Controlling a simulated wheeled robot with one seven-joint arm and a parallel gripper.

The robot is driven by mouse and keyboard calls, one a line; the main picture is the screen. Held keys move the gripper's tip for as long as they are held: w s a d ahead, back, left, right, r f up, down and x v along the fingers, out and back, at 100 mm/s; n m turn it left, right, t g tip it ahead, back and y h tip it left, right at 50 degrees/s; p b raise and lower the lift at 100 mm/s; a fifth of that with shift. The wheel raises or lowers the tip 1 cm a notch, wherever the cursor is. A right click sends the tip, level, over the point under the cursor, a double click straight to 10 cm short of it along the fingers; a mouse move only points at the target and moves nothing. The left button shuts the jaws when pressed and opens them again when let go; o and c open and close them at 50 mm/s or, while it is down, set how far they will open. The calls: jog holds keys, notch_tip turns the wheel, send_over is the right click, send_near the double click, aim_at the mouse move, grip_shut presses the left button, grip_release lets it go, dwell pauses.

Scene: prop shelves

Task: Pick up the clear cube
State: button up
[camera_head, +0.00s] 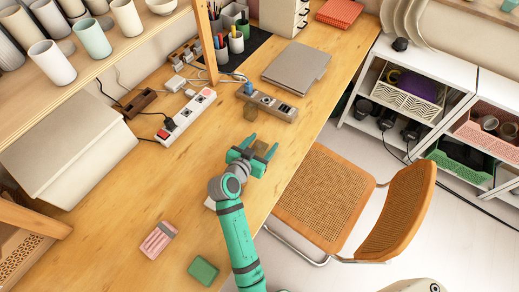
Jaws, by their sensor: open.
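My teal gripper (262,146) is over the wooden desk, with its two fingers apart and pointing up the picture. A small brownish block (260,148) shows between or just beneath the fingers, partly hidden by them; I cannot tell whether they touch it. A second small brownish cube (250,111) sits on the desk a little beyond the fingertips, near the grey-brown bar. Neither is plainly clear at this size, so I cannot tell which is the clear cube.
A grey-brown bar (267,104), a grey laptop-like slab (296,67) and a white power strip (187,116) lie beyond. A pink item (159,240) and a green block (203,270) lie nearer. A cane chair (325,190) stands at the desk's right edge.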

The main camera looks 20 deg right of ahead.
jog(key=shift+x, duration=0.85)
jog(key=shift+r, duration=0.1)
jog(key=c, duration=1.4)
